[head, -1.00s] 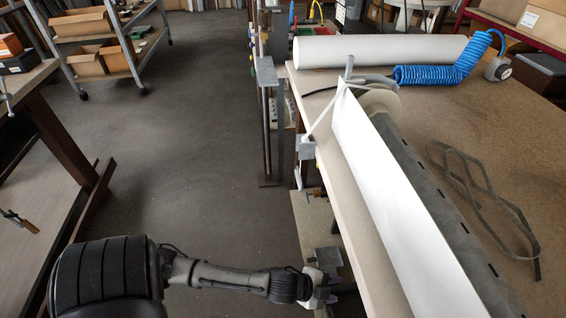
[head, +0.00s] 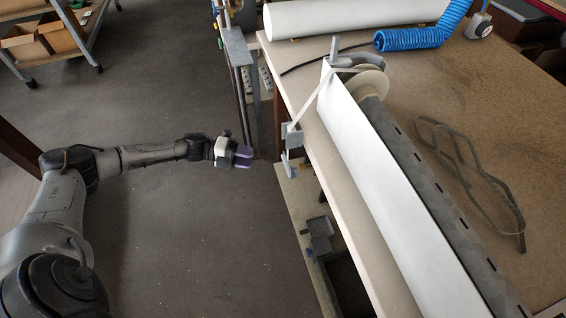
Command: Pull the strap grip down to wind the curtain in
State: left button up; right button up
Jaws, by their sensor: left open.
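The strap grip (head: 292,137) is a small grey block hanging beside the left edge of the bench. The pale strap (head: 313,100) runs from it up to a cream disc (head: 368,83) at the far end of the shutter. The grey slatted curtain (head: 430,178) lies along the roller behind a long white panel (head: 385,190). My left gripper (head: 247,157) is open and empty, its fingers pointing right. In the picture it is left of and slightly below the strap grip, with a gap between them. My right gripper is out of view.
A grey bracket (head: 290,164) sits just below the grip at the bench edge. The wooden bench (head: 470,110) holds a white roll (head: 340,17), a blue coiled hose (head: 410,40) and a loose grey strip (head: 465,170). A metal post (head: 240,75) stands behind my gripper. Open floor lies left.

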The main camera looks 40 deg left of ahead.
aim_at(287, 165)
pick_arm(q)
jog(key=b+x, duration=0.3)
jog(key=x, duration=1)
jog(key=shift+d+f, duration=0.1)
jog(key=shift+d, duration=0.1)
jog(key=shift+c, duration=0.2)
jog(key=c, duration=0.8)
grip_shut()
